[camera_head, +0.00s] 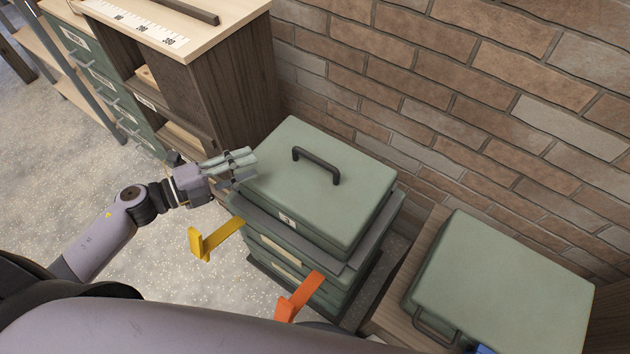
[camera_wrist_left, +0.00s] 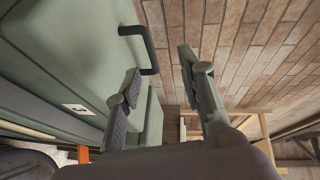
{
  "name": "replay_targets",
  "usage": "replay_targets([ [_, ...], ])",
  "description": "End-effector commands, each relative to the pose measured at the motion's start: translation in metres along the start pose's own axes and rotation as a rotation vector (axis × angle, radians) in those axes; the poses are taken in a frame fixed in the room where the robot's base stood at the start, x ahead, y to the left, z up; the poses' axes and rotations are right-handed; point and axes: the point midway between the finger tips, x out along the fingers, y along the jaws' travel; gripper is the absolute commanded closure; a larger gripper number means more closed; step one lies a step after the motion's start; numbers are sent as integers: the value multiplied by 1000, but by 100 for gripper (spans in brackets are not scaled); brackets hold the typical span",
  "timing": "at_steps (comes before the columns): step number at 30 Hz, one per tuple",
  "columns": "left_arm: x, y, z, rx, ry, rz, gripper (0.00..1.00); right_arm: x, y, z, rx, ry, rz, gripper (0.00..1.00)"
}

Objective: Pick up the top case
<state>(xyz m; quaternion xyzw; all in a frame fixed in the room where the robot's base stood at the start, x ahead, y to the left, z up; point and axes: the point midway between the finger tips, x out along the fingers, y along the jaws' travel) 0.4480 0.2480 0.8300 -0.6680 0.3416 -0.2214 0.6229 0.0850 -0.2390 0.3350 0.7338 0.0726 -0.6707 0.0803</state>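The top case (camera_head: 330,215) is a flat green-grey box with a black handle (camera_head: 316,165) on its lid. It lies on a stack of similar green cases (camera_head: 285,262) against the brick wall. My left gripper (camera_head: 250,164) is at the case's left edge, at about lid height; whether it touches the case is unclear. In the left wrist view my left gripper (camera_wrist_left: 160,64) has its two fingers spread, with nothing held between them. The case (camera_wrist_left: 65,50) and its handle (camera_wrist_left: 146,45) show there on the left. My right gripper is not in view.
A wooden cabinet (camera_head: 235,95) with a ruler on top stands behind left. Yellow (camera_head: 213,240) and orange (camera_head: 300,297) bracket-like parts stick out at the stack's front. Another green case (camera_head: 510,285) lies on a wooden surface at right. Speckled floor is open at left.

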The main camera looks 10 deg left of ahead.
Motion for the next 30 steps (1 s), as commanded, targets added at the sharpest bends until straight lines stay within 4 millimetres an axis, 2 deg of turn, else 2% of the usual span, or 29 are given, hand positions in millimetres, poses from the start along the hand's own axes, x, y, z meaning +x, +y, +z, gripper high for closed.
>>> replay_targets([
  [4,-7,8,-7,47,86,50,64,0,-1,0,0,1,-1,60],
  [7,-1,10,-9,55,102,55,64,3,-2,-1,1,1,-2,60],
  [21,94,15,-19,52,100,51,64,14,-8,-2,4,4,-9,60],
  [30,118,18,-22,51,99,53,64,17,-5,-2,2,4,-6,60],
])
